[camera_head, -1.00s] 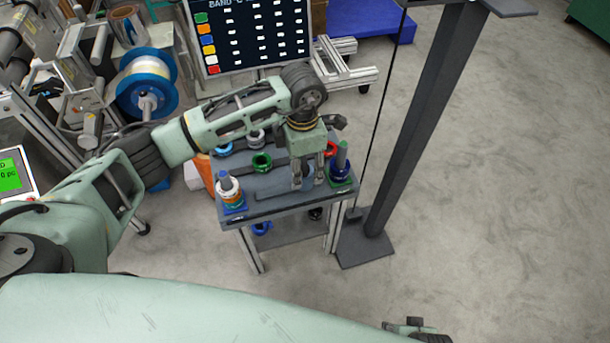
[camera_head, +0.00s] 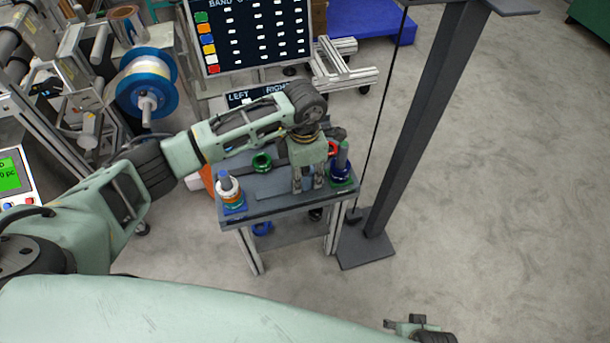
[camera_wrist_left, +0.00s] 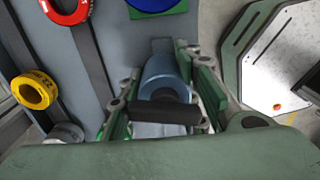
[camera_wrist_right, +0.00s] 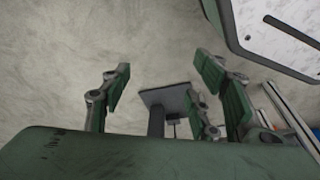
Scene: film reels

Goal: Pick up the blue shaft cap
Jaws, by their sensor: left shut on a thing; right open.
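My left gripper (camera_head: 307,184) is low over the right part of the small grey table. In the left wrist view, its fingers (camera_wrist_left: 166,88) are shut on a blue cylinder, which looks like the blue shaft cap (camera_wrist_left: 168,72). The cap lies between the fingers, and a dark bar crosses its near end. In the head view the cap is hidden by the gripper. My right gripper (camera_head: 406,325) is at the bottom edge of the head view, away from the table. In the right wrist view, its fingers (camera_wrist_right: 165,95) are spread and empty above the floor.
The grey table (camera_head: 290,209) bears a left post with stacked rings (camera_head: 230,192), a right post with a dark blue ring (camera_head: 341,172) and a green ring (camera_head: 262,162). A yellow ring (camera_wrist_left: 35,90) shows in the left wrist view. A dark pillar (camera_head: 415,130) stands right of the table.

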